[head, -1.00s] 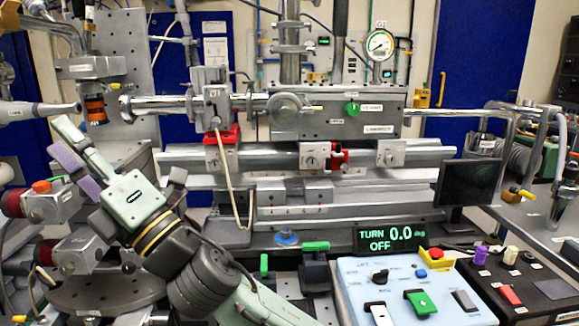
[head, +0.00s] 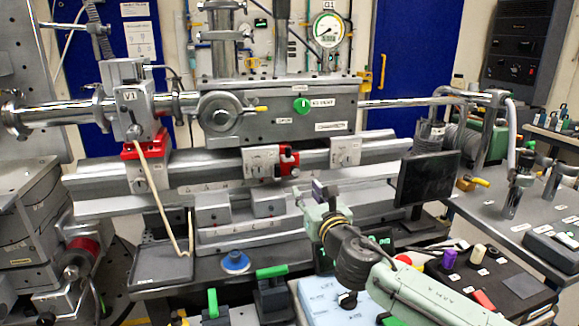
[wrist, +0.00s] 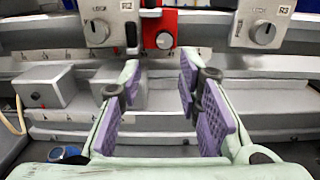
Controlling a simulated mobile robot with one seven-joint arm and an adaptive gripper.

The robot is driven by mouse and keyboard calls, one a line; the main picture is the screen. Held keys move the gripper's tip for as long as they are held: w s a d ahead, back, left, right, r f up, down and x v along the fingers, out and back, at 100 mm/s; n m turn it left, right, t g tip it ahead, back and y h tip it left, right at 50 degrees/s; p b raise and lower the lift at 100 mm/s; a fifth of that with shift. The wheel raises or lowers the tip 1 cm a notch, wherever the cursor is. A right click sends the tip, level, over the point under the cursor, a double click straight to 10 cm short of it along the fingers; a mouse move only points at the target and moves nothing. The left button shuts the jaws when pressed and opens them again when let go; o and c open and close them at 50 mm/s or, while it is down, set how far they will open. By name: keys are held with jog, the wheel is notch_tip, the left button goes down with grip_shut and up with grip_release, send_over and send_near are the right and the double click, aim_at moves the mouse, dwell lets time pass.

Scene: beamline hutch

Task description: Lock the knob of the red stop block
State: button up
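The red stop block (head: 290,164) sits on the rail between two grey carriages in the head view. In the wrist view the red block (wrist: 188,20) is at the top, cut off by the picture edge. Its round silver knob (wrist: 165,39) faces me on its lower front. My gripper (wrist: 158,72) is open and empty, with its purple-padded fingers spread below and in front of the knob, apart from it. In the head view my gripper (head: 314,190) is below and right of the red block, partly hidden by my arm.
The carriage marked R2 (wrist: 110,20) is left of the block, and R3 (wrist: 262,22) is right. Both have lock knobs. A dark monitor (head: 428,179) stands right of my gripper. Small grey blocks (head: 213,207) sit on the lower rail.

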aim_at(296, 174)
jog(key=p+x, duration=0.1)
jog(key=x, duration=0.2)
jog(key=p+x, duration=0.1)
jog(key=x, duration=0.2)
jog(key=p+x, duration=0.1)
jog(key=x, duration=0.3)
jog(key=shift+w+d+p, duration=0.1)
jog(key=shift+d+p, duration=0.2)
jog(key=shift+w+a+f, duration=0.1)
jog(key=shift+w, duration=0.35)
grip_shut()
